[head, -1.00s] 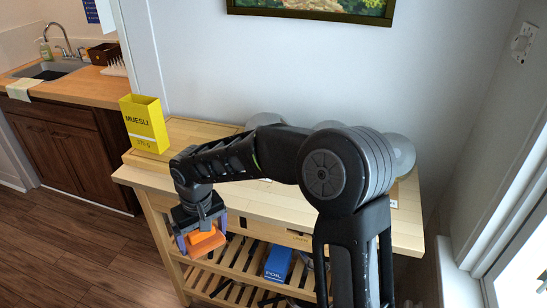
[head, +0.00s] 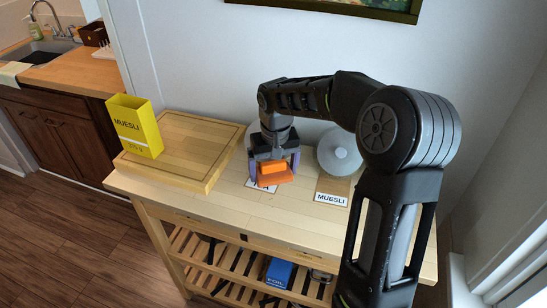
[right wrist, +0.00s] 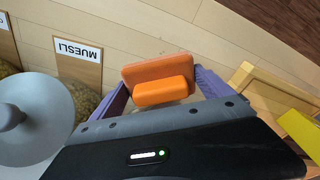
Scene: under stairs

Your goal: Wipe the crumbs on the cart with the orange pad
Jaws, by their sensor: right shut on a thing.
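My right gripper (head: 274,170) is shut on the orange pad (head: 273,180), a flat block with a raised grip. It holds the pad at the back middle of the wooden cart's top (head: 210,208), in front of a partly hidden label. In the right wrist view the pad (right wrist: 158,70) sits between the purple fingers of the gripper (right wrist: 160,92). I cannot tell whether the pad touches the wood. My left gripper is not in view.
A thick wooden board (head: 190,145) lies left of the pad, with an open yellow muesli box (head: 135,125) on its left end. A grey-lidded jar (head: 338,155) with a MUESLI label (head: 331,198) stands to the right. The cart's front strip is clear. A blue foil box (head: 278,272) lies below.

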